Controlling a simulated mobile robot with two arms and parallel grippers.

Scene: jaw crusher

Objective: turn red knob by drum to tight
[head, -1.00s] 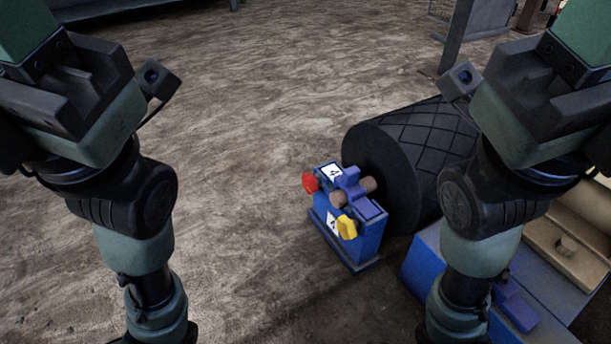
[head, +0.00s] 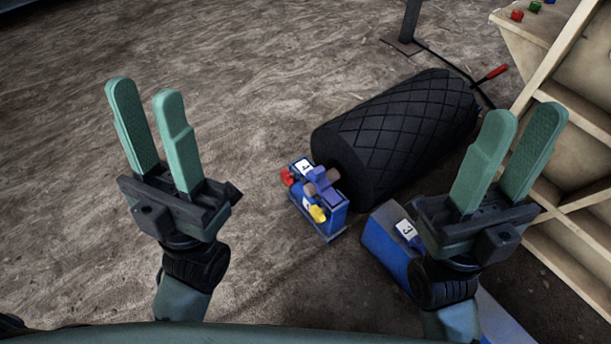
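The red knob (head: 287,177) sits on the left side of a blue bearing block (head: 322,218) at the near end of the black drum (head: 400,130). My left gripper (head: 152,125) is open and empty, fingers pointing up in the picture, well left of the red knob. My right gripper (head: 508,148) is open and empty, to the right of the drum and block. Neither gripper touches the knob or the drum.
A second blue block (head: 382,238) with a white label lies partly behind my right gripper. A wooden shelf (head: 545,240) stands at the right, with small red and green pieces on top. A red-handled lever (head: 490,74) is behind the drum. The ground at left is clear.

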